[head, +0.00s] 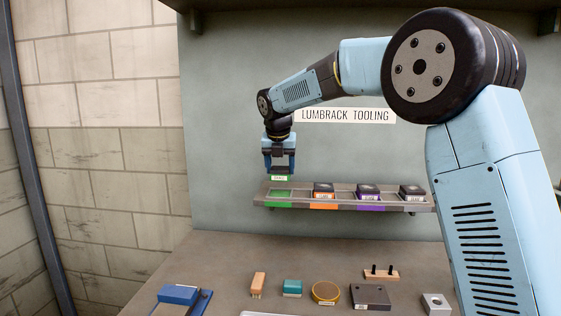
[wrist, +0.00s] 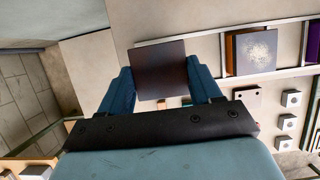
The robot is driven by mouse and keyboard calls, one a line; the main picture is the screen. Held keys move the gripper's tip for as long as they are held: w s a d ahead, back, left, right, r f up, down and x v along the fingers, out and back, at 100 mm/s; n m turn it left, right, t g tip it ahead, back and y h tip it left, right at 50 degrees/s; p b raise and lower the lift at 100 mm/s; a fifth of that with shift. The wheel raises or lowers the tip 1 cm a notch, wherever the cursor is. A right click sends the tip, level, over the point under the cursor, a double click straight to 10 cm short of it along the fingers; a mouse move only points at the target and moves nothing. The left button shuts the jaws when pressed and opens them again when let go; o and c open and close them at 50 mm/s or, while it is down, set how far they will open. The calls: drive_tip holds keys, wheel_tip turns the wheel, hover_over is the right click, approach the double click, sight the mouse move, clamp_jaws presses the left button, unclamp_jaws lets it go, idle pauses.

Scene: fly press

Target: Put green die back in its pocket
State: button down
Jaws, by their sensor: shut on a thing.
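In the wrist view the die's dark square top (wrist: 160,66) sits between the blue fingers. The die hides most of the pocket in that view.
To the right, the orange pocket's die (head: 323,188), the purple pocket's die (head: 367,190) and a grey pocket's die (head: 412,192) sit in the rack. Below, the bench (head: 215,262) holds a brush (head: 258,284), a teal block (head: 292,287) and a round tin (head: 325,292).

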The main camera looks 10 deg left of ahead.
sight(280, 180)
drive_tip(key=shift+f, duration=1.95)
drive_tip(key=shift+f, duration=0.45)
idle(1.5)
idle(0.7)
drive_tip(key=c, duration=0.5)
unclamp_jaws()
drive_tip(key=shift+s, duration=0.1)
drive_tip(key=shift+c, duration=0.2)
drive_tip(key=o, duration=0.4)
drive_tip(key=shift+f, duration=0.1)
drive_tip(key=v, duration=1.3)
drive_tip(key=shift+s+r, duration=0.15)
drive_tip(key=shift+r, duration=0.2)
